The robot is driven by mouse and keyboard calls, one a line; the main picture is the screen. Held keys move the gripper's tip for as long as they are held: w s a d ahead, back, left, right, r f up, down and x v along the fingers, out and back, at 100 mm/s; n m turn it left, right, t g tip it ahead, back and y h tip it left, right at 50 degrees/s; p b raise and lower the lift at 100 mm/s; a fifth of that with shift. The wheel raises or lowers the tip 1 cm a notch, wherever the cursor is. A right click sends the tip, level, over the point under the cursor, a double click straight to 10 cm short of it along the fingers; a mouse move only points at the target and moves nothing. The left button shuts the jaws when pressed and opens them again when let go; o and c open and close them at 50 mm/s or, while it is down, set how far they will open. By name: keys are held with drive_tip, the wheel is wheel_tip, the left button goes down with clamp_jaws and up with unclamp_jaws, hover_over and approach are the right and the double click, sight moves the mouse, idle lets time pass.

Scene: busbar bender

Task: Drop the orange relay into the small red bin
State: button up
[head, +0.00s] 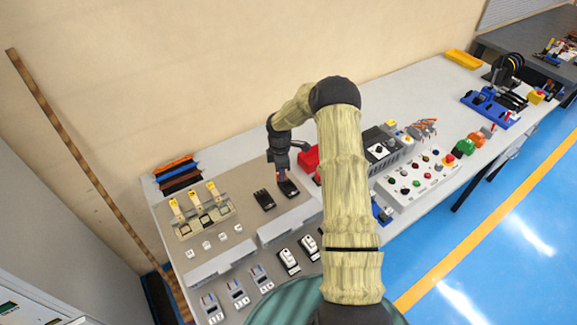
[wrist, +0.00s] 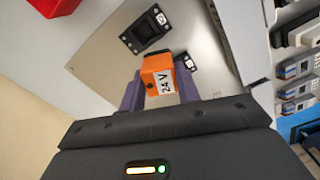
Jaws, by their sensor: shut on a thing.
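The orange relay (wrist: 160,75), marked 24 V, is between the two purple fingers of my gripper (wrist: 159,88) in the wrist view. My gripper is shut on it. In the head view my gripper (head: 282,177) points down above a black socket on the panel. I cannot tell from these views how much gap lies below the relay. The small red bin (head: 308,158) stands just to the right of my gripper in the head view, partly hidden by my arm. A red corner of it shows at the top left of the wrist view (wrist: 54,6).
A black socket (head: 264,200) stands left of my gripper, and the wrist view shows an open one (wrist: 146,28). Yellow-topped breakers (head: 202,205) are at the left of the panel. A grey control box (head: 385,150) stands right of my arm.

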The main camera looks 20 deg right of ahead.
drive_tip(key=s+a+r+m, duration=0.1)
drive_tip(key=s+a+m, duration=0.7)
drive_tip(key=m, duration=0.7)
drive_tip(key=shift+s+a+r+m+b, duration=0.3)
drive_tip(key=shift+a+r, duration=0.1)
drive_tip(key=shift+a, duration=0.35)
